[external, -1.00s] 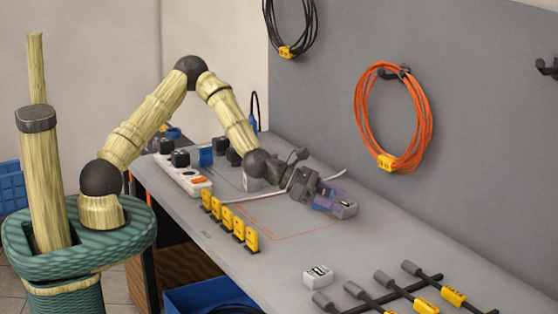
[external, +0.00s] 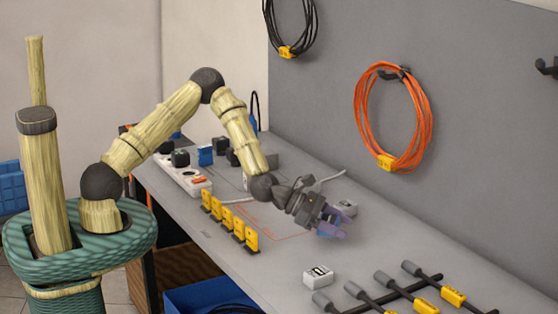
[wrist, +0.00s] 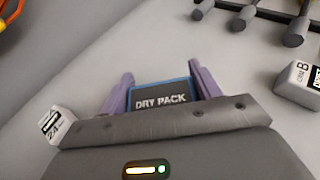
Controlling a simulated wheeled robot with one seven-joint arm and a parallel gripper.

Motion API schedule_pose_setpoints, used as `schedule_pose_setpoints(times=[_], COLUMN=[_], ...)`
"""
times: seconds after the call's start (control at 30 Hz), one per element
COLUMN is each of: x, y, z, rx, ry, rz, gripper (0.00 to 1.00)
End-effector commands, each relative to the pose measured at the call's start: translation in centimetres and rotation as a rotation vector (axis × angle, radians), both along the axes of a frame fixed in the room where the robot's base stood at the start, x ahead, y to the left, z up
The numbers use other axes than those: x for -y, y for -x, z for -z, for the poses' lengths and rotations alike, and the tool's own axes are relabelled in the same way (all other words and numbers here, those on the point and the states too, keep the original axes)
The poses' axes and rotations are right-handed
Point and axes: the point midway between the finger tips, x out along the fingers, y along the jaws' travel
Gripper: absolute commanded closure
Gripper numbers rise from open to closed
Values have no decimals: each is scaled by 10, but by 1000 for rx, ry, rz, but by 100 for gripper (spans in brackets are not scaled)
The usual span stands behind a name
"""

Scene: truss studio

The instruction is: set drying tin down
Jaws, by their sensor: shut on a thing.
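The drying tin (wrist: 160,98), a dark block with a blue edge and the words DRY PACK, sits between the purple fingers of my gripper (wrist: 160,90) in the wrist view. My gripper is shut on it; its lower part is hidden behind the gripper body. In the external view my gripper (external: 333,226) is low over the right part of the bench (external: 285,262), and the tin is mostly hidden by the fingers. I cannot tell whether the tin touches the bench.
A white box (external: 346,207) stands just behind my gripper. Yellow numbered stands (external: 228,220) line the front edge. Bench between gripper and front box is clear.

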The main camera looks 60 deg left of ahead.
Motion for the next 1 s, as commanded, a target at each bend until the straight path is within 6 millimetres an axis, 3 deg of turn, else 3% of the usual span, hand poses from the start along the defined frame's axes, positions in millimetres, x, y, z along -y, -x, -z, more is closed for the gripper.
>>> schedule_pose_setpoints(times=[0.37, 0.63, 1.0], x=[0, 1, 0], y=[0, 0, 0], z=[6, 39, 43], rx=[1, 0, 1], ry=[0, 0, 0], rz=[0, 1, 0], gripper=[62, 62, 62])
